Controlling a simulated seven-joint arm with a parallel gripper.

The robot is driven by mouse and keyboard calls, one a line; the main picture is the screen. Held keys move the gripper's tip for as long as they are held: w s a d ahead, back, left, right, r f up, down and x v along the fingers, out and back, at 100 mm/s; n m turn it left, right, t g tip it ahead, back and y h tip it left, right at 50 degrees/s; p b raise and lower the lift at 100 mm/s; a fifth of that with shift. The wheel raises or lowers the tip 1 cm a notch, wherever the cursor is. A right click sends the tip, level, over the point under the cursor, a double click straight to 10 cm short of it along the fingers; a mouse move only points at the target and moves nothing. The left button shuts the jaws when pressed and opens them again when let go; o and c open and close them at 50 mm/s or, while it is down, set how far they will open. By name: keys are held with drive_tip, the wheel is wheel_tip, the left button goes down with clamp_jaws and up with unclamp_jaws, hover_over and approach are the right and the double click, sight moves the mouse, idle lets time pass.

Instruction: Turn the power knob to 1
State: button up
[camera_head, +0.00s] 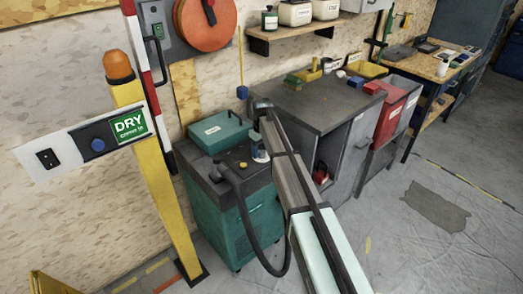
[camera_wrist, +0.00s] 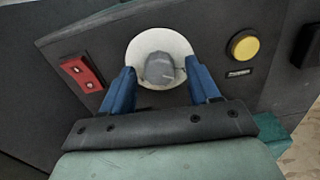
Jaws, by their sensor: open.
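The power knob (camera_wrist: 159,66) is a grey rounded knob on a white round dial plate (camera_wrist: 137,48), set in a dark panel. My gripper (camera_wrist: 161,76) is open, with one blue finger on each side of the knob at the lower part of the dial. I cannot tell whether the fingers touch the knob. The dial's markings and the knob's setting are not readable. In the head view my gripper (camera_head: 260,154) is over the dark top of a teal machine (camera_head: 249,222), and the knob is too small to make out there.
A red rocker switch (camera_wrist: 82,73) sits left of the dial and a yellow button (camera_wrist: 243,46) right of it. A black hose (camera_head: 243,205) loops down the machine's front. A teal case (camera_head: 219,132) lies behind; a grey cabinet (camera_head: 318,105) stands to the right.

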sight(261, 152)
wheel_tip(261, 152, up, 14)
idle(0.6)
drive_tip(key=shift+f, duration=0.15)
drive_tip(key=s+d+f+m, duration=0.2)
drive_tip(key=s+d+f, duration=0.45)
drive_tip(key=f, duration=0.25)
drive_tip(key=s+d+f+m, duration=0.2)
drive_tip(key=s+d+f, duration=0.4)
drive_tip(key=d+f, duration=0.25)
drive_tip(key=s+d+f+m, duration=0.2)
drive_tip(key=s+d+f, duration=0.4)
drive_tip(key=s, duration=0.4)
drive_tip(key=s+d+f+m, duration=0.35)
drive_tip(key=s+f, duration=0.35)
drive_tip(key=s, duration=0.3)
drive_tip(key=s+f+g, duration=0.3)
drive_tip(key=s+f, duration=0.7)
drive_tip(key=s, duration=0.4)
drive_tip(key=s+f+n+g, duration=0.1)
drive_tip(key=s+f+g, duration=0.2)
drive_tip(key=s+f, duration=0.7)
drive_tip(key=s, duration=0.4)
drive_tip(key=shift+s+d+f+g, duration=0.15)
drive_tip(key=shift+s+d+g, duration=0.2)
drive_tip(key=shift+g, duration=0.05)
drive_tip(key=shift+a, duration=0.1)
drive_tip(key=shift+c, duration=0.4)
